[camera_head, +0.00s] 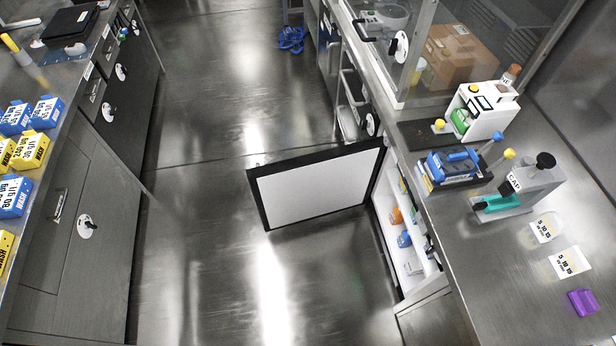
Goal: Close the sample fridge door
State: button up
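The sample fridge door (315,189) stands wide open, jutting left into the aisle. It has a white panel with a black frame. Its hinge side meets the fridge at the right, under the right-hand counter. The open fridge (410,262) has a white interior with shelves. An orange item (396,216) and a blue item (404,239) sit inside, along with other small items. My gripper is not in view, so its position relative to the door cannot be told.
The right counter (480,270) carries a white device (477,112), a blue rack (452,166), a grey capping device (520,188) and a purple block (583,302). Several blue and yellow boxes line the left counter (75,85). The aisle floor (200,240) is clear beside the door; a blue object (291,38) lies far back.

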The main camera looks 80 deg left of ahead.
aim_at(294, 191)
jog(key=k+j, duration=0.2)
jog(key=j, duration=0.4)
jog(key=k+j, duration=0.2)
jog(key=j, duration=0.4)
jog(key=k+j, duration=0.2)
jog(key=j, duration=0.4)
jog(key=k+j, duration=0.15)
jog(key=j, duration=0.5)
jog(key=k+j, duration=0.2)
jog(key=j, duration=0.4)
jog(key=k+j, duration=0.2)
jog(key=j, duration=0.4)
jog(key=k+j, duration=0.2)
jog(key=j, duration=0.4)
jog(key=k+j+z, duration=0.1)
jog(key=j, duration=0.5)
jog(key=k+u, duration=0.3)
jog(key=u, duration=0.25)
jog(key=k+j, duration=0.05)
jog(key=j, duration=0.05)
